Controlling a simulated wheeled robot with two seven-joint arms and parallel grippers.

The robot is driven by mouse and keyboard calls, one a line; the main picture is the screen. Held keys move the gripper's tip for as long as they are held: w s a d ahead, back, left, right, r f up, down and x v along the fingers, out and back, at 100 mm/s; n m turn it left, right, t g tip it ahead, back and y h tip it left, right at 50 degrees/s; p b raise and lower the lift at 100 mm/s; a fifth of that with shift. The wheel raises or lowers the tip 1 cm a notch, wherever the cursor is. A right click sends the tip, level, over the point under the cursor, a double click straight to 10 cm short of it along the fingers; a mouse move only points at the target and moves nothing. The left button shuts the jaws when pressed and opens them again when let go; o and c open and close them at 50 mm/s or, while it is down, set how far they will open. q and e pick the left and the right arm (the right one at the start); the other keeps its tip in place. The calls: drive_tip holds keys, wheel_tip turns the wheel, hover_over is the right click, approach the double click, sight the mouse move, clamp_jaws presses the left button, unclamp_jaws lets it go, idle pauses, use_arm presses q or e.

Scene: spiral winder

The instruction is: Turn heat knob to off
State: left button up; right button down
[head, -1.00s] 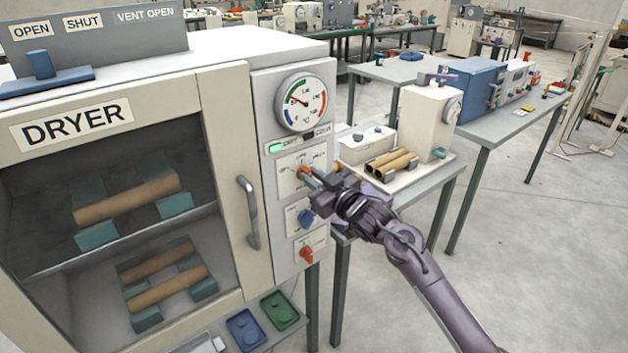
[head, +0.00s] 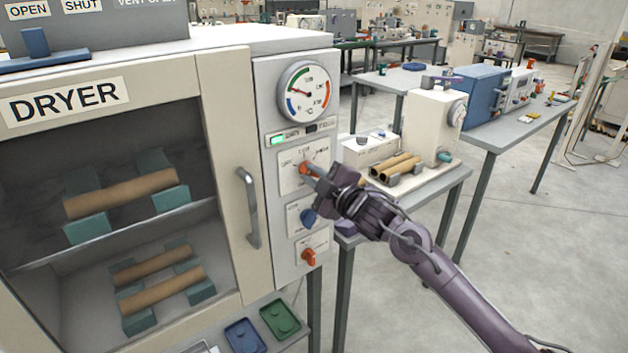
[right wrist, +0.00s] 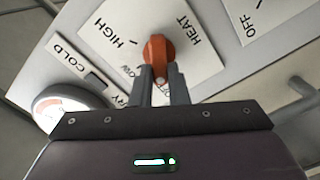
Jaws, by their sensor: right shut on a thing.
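The heat knob (right wrist: 158,55) is orange-red, on a white plate marked HEAT, HIGH and LOW in the right wrist view. The lettering behind my fingers is partly hidden. My right gripper (right wrist: 161,82) is shut on this knob, one finger on each side. In the head view the knob (head: 305,168) is the top one on the dryer's control panel, and my right gripper (head: 318,172) reaches it from the right. The knob's exact setting is hard to read. My left gripper is not in view.
A dial gauge (head: 304,91) and a lit green lamp (head: 278,141) sit above. The dryer door (head: 226,150) with its handle (head: 248,205) is at left. A bench with cardboard tubes (head: 396,167) stands at right.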

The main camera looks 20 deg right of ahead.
drive_tip(key=shift+f+n, duration=0.1)
drive_tip(key=shift+n, duration=0.3)
drive_tip(key=c, duration=1.4)
unclamp_jaws()
drive_tip(key=shift+s, duration=0.1)
drive_tip(key=shift+s+d+f+b, duration=0.1)
drive_tip(key=shift+s+d+b, duration=0.1)
drive_tip(key=shift+s+b, duration=0.15)
drive_tip(key=b+v, duration=0.1)
drive_tip(key=v, duration=0.6)
drive_tip(key=shift+b, duration=0.4)
drive_tip(key=shift+w, duration=0.1)
